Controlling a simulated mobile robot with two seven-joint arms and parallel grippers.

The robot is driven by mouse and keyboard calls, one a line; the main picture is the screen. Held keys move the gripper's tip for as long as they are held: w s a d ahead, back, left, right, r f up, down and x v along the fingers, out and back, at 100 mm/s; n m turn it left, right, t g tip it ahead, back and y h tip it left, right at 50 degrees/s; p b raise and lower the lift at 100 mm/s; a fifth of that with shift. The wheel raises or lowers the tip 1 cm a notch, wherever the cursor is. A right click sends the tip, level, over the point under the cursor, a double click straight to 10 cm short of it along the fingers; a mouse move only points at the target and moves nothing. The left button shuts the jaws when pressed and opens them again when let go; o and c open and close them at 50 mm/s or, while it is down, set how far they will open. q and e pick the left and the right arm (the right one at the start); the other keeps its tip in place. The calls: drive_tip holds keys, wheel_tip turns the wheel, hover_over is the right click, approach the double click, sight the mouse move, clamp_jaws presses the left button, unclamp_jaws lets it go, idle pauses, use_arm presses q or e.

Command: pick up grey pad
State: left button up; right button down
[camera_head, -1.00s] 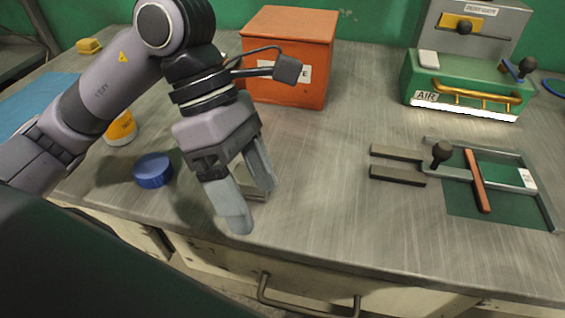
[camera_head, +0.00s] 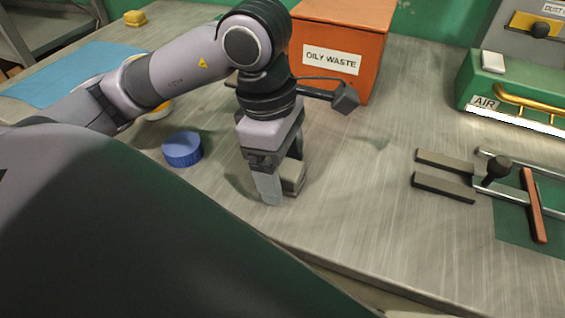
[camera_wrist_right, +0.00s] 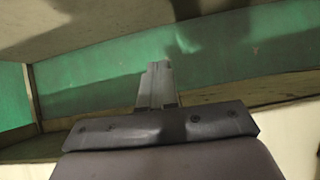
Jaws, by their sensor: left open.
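The grey pad (camera_head: 293,178) is a small grey-beige block on the workbench near its front edge. My left gripper (camera_head: 280,186) points down at it, open, with the near finger in front of the pad's left end and the other finger behind. The fingers hide part of the pad, and I cannot tell whether they touch it. My right gripper (camera_wrist_right: 158,86) shows in the right wrist view with its fingers together and nothing visible between them; green panels and pale boards lie beyond.
A blue cap (camera_head: 183,149) lies left of the left gripper. An orange "OILY WASTE" box (camera_head: 340,35) stands behind it. On the right are a green AIR unit (camera_head: 515,85) and a fork-ended fixture (camera_head: 446,174). Bare bench (camera_head: 370,150) lies between.

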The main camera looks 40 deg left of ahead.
use_arm(q)
drive_tip(key=c, duration=1.1)
drive_tip(key=shift+c, duration=0.2)
use_arm(e)
drive_tip(key=shift+w+r, duration=0.1)
drive_tip(key=shift+w, duration=0.1)
use_arm(q)
drive_tip(key=shift+r, duration=0.1)
use_arm(e)
drive_tip(key=shift+r, duration=0.1)
